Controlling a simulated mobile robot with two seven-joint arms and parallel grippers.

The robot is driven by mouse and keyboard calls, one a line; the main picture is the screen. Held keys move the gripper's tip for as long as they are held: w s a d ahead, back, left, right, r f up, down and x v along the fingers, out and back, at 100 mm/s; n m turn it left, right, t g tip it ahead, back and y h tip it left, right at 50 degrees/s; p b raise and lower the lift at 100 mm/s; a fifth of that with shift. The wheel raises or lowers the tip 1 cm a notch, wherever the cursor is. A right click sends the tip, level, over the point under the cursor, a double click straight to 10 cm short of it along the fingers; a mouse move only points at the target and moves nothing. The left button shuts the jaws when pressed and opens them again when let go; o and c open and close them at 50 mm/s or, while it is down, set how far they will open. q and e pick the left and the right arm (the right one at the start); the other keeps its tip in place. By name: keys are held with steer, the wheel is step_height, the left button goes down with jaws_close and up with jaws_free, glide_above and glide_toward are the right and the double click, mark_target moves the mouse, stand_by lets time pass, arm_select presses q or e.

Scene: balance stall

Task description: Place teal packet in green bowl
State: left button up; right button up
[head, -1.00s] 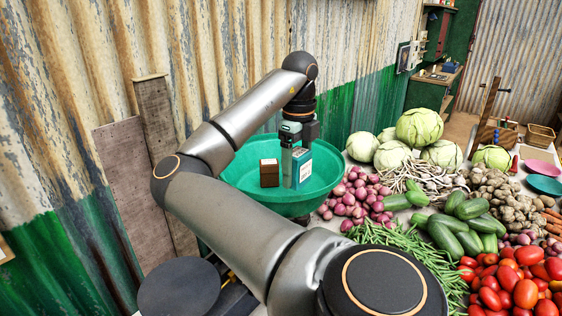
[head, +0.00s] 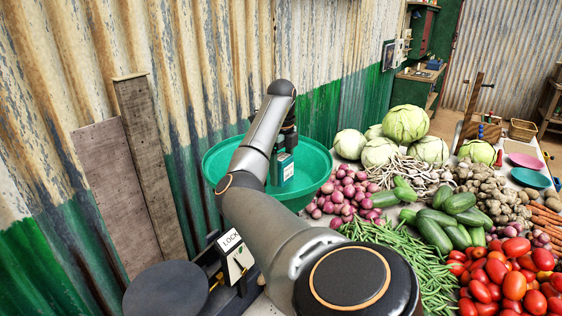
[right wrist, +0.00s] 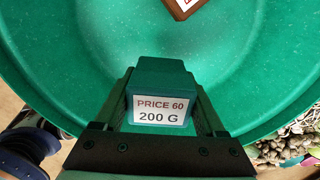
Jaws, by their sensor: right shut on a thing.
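The teal packet (head: 283,171), with a white label, is inside the green bowl (head: 318,172) in the head view. In the right wrist view the packet (right wrist: 165,72) has a label reading "PRICE 60" and "200 G", with the bowl (right wrist: 62,55) around it. My right gripper (head: 281,151) is shut on the packet, with a finger on either side of it in the right wrist view (right wrist: 163,103). I cannot tell whether the packet touches the bowl's floor. My left gripper is not in view.
A brown block (right wrist: 191,10) lies in the bowl; my arm hides it in the head view. Red onions (head: 345,194), green beans (head: 395,256) and cabbages (head: 379,152) lie right of the bowl. A corrugated wall (head: 210,70) stands behind. A dark round plate (head: 165,290) is at front left.

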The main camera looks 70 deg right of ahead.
mark_target(281, 154)
steer(key=shift+w+d+f, duration=0.3)
steer(key=shift+d+f, duration=0.35)
steer(key=shift+f, duration=0.2)
step_height(281, 154, down, 2)
steer(key=shift+f, duration=0.4)
steer(key=shift+f, duration=0.1)
steer(key=shift+f, duration=0.1)
steer(key=o, duration=1.5)
steer(key=shift+o, duration=0.2)
step_height(281, 154, up, 12)
steer(key=shift+r+p, duration=0.25)
steer(key=shift+p, duration=0.5)
